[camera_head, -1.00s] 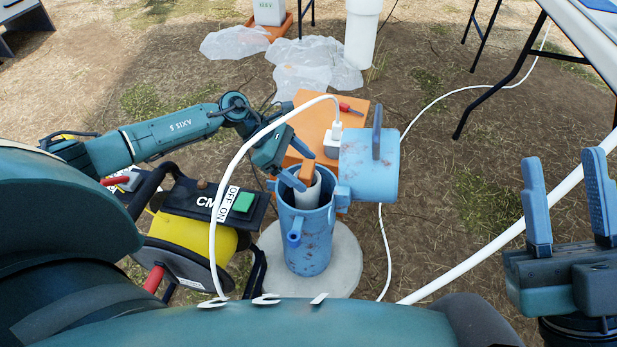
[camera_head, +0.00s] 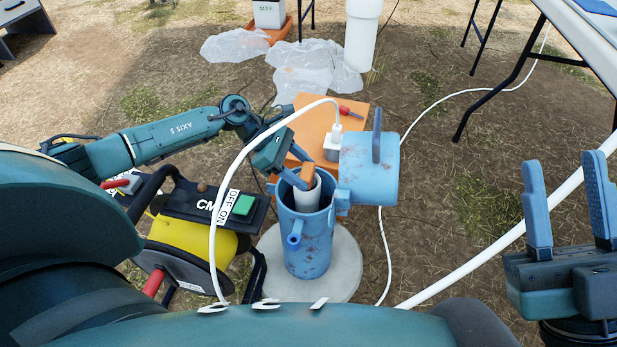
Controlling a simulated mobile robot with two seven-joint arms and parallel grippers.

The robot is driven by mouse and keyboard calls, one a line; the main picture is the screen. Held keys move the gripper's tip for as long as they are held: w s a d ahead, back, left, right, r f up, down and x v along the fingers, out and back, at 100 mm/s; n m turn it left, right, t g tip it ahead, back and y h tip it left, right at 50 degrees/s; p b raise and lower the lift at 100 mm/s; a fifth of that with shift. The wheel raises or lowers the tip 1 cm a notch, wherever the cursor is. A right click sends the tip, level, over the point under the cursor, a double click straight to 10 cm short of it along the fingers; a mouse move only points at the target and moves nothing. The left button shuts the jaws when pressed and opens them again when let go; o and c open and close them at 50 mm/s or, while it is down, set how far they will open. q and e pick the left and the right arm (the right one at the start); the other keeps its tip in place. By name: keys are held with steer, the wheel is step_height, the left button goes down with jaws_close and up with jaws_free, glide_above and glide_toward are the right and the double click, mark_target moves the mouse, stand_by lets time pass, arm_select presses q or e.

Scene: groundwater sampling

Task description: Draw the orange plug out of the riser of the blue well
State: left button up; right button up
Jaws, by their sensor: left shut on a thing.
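The blue well (camera_head: 308,250) stands on a round concrete pad with its blue lid (camera_head: 368,170) swung open to the right. The white riser (camera_head: 308,196) rises inside it. The orange plug (camera_head: 308,173) is at the riser's top. My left gripper (camera_head: 298,180) comes in from the left and is shut on the orange plug; its near finger hides part of plug and riser. I cannot tell whether the plug's lower part is still inside the riser. My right gripper (camera_head: 570,220) is open and empty at the right edge, away from the well.
A yellow and black reel or control unit (camera_head: 190,235) with a green button stands left of the well. A table (camera_head: 590,45) stands at the upper right.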

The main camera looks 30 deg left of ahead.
arm_select(q)
steer(key=shift+r+p, duration=2.45)
steer(key=shift+r, duration=1.2)
